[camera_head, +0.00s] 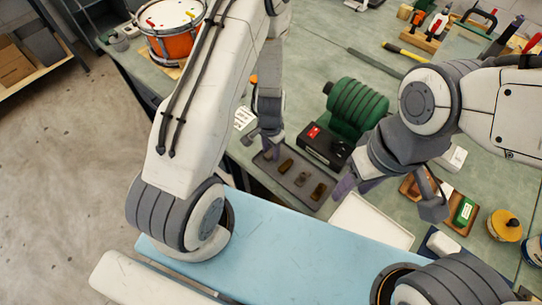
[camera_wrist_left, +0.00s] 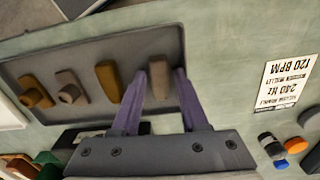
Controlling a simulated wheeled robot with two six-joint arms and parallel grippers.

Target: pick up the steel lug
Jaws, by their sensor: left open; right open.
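A dark shallow tray (camera_head: 306,199) on the bench holds a row of small lugs; it also shows in the left wrist view (camera_wrist_left: 92,50). There a grey-brown lug (camera_wrist_left: 160,88), the dullest and most steel-like, stands at the right end. My left gripper (camera_wrist_left: 160,75) is open, one purple finger on each side of this lug; contact cannot be told. The other lugs are a golden one (camera_wrist_left: 35,92), a pinkish-brown one (camera_wrist_left: 70,87) and a brass-brown one (camera_wrist_left: 110,80). In the head view, my left gripper (camera_head: 268,152) hides the end lug. My right gripper (camera_head: 350,187) is open, right of the tray.
A black box (camera_head: 325,148) and a green ribbed object (camera_head: 357,106) stand behind the tray. A white tray (camera_head: 372,222) lies to the right. A printed card (camera_wrist_left: 287,82) lies beside the lug tray. A light-blue surface (camera_head: 275,245) runs along the front.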

